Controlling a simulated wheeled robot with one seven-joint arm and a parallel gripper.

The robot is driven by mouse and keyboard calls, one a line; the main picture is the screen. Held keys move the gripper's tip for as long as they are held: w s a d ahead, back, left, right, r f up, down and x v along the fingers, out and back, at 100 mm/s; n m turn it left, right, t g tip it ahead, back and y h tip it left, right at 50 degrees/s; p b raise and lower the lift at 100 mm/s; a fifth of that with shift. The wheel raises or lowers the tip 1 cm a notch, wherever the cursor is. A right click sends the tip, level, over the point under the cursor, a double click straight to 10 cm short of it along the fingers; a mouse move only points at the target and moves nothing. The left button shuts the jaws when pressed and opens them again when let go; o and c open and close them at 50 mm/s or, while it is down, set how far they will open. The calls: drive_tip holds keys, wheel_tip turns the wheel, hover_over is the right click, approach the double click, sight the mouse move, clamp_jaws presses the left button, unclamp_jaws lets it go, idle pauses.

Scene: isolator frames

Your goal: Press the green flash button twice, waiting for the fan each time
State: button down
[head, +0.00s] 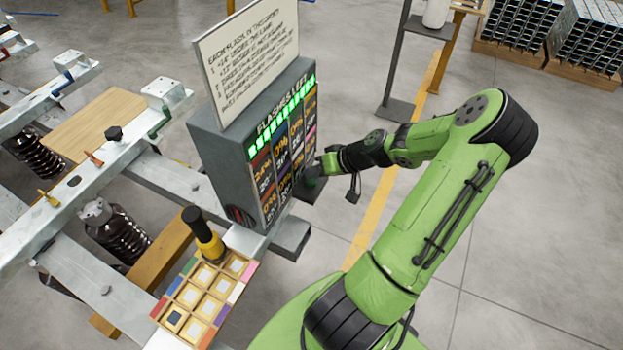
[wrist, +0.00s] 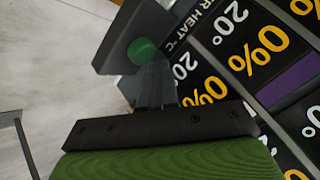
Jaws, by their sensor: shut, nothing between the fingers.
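The green button (wrist: 142,50) sits on a dark grey block (wrist: 118,52) in the wrist view. In the head view the block (head: 308,190) stands at the right side of the grey display box (head: 212,165), partly hidden by my gripper. My gripper (wrist: 154,72) is shut and empty, its tips just below the button in the wrist picture; I cannot tell whether they touch it. In the head view my gripper (head: 316,168) is beside the box's right edge. The box shows "FLASHES LEFT" above a lit green bar (head: 282,118), with percentages and 20° readings beneath.
A printed sign (head: 245,55) stands on the box. In front are a compartmented tray (head: 160,312) with coloured edges and a yellow-and-black tool (head: 205,237). Metal frame beams (head: 100,285) lie left. A stand (head: 397,108) is behind; open floor lies right.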

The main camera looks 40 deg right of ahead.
drive_tip(key=shift+f+b, duration=0.5)
drive_tip(key=shift+f, duration=0.15)
idle(0.3)
drive_tip(key=shift+r, duration=0.15)
drive_tip(key=shift+r+p, duration=0.85)
drive_tip(key=shift+r, duration=0.1)
wheel_tip(320, 180, up, 6)
drive_tip(key=p, duration=0.5)
drive_tip(key=shift+r, duration=0.15)
